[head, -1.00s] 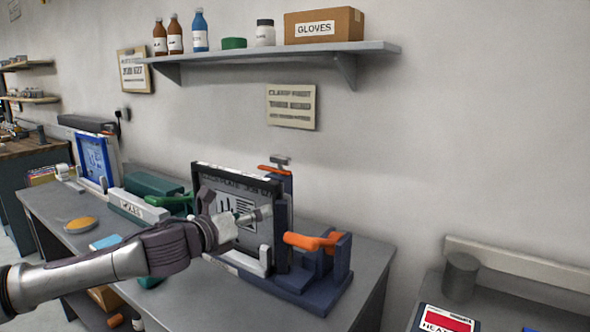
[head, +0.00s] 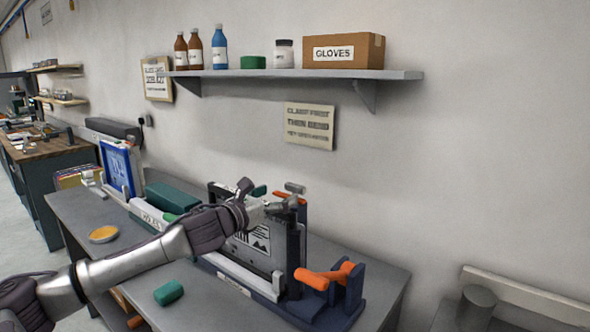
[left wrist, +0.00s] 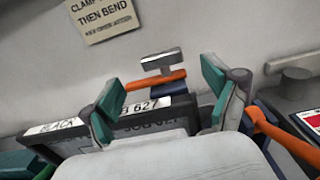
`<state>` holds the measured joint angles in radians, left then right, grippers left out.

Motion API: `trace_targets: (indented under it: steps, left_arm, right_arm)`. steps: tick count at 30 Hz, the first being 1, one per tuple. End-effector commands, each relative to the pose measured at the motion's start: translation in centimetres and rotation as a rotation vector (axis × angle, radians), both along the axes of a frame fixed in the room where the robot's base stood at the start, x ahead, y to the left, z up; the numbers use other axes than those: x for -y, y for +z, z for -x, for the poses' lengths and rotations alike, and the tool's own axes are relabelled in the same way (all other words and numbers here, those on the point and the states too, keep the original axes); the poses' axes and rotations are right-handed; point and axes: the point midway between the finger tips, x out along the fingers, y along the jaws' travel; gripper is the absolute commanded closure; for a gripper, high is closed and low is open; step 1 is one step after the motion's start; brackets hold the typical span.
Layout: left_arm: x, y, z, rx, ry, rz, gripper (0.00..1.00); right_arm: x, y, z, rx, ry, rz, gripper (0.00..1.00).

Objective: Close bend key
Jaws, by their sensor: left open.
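The bending device (head: 345,312) is dark blue and stands on the grey bench, holding an upright black-framed plate (head: 250,240). A grey T-shaped key (head: 294,187) over an orange bar (head: 283,195) stands at the device's top. They also show in the left wrist view, the key (left wrist: 162,60) above the bar (left wrist: 157,81). A larger orange lever (head: 325,276) lies at the device's right front. I cannot tell which part is the bend key. My left gripper (head: 262,206) is open by the frame's top edge. Its teal-padded fingers (left wrist: 160,92) flank the view of the T-key, apart from it.
A green-grey unit (head: 165,200) and a blue-framed plate (head: 120,168) stand left on the bench. A yellow disc (head: 103,234) and a green block (head: 168,292) lie in front. A shelf (head: 300,74) with bottles and a gloves box hangs above.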

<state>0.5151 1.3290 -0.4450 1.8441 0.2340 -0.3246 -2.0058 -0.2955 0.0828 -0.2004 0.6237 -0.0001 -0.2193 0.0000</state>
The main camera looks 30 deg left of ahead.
Motion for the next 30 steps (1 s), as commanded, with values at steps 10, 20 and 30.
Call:
trace_targets:
  steps: [10,20,30]
  left_arm:
    - [0.6,0.4,-5.9,0.002,-0.001,0.003,0.12]
    - [0.7,0.0,-7.2,0.0,-0.001,-0.001,0.12]
    - [0.7,0.0,-7.1,0.0,-0.001,-0.001,0.46]
  right_arm:
    - [0.0,4.6,0.2,-0.003,-0.001,0.001,0.47]
    - [0.0,4.9,0.7,-0.01,-0.002,0.0,0.47]
    - [-0.4,4.9,0.7,-0.011,-0.004,-0.004,0.47]
